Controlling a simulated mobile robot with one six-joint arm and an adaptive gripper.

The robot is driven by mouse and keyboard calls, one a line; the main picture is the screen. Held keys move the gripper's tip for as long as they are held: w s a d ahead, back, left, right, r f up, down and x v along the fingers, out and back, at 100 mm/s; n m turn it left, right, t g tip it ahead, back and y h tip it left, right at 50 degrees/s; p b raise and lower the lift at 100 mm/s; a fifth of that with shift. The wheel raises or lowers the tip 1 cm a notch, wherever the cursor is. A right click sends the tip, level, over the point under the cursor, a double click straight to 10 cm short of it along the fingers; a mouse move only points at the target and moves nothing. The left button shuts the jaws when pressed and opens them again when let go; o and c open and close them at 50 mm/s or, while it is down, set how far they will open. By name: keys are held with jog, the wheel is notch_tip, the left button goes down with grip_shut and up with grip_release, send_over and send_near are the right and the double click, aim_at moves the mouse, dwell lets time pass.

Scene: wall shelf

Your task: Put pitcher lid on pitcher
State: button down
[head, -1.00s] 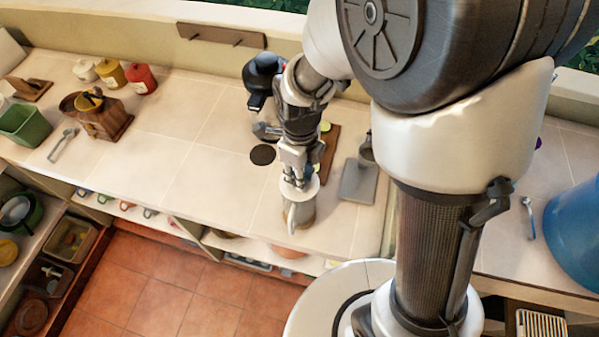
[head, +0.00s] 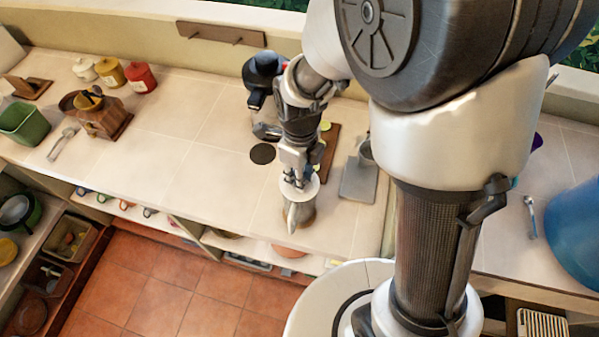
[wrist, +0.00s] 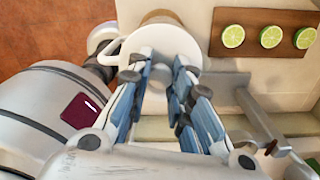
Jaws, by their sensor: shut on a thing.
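My gripper (head: 297,182) is shut on the white round pitcher lid (head: 301,191) near the front edge of the counter. The lid also shows in the wrist view (wrist: 150,42), with my gripper's fingers (wrist: 178,82) closed at its knob. The pitcher (head: 308,218) stands directly under the lid and is mostly hidden by it. Its pale handle or spout side points toward the front edge. In the wrist view a tan part of the pitcher (wrist: 160,17) shows just beyond the lid. I cannot tell whether the lid touches the rim.
A brown board with lime slices (wrist: 262,33) lies behind and right of the pitcher. A grey stand (head: 358,180) is farther right. A dark round disc (head: 262,154) and a black-topped appliance (head: 262,72) are behind left.

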dwell(0.3)
jog(key=c, duration=1.4)
grip_release()
jog(key=shift+o, duration=0.2)
jog(key=shift+r, duration=0.1)
jog(key=shift+r+p, duration=2.9)
jog(key=shift+r, duration=0.55)
jog(key=shift+d, duration=0.1)
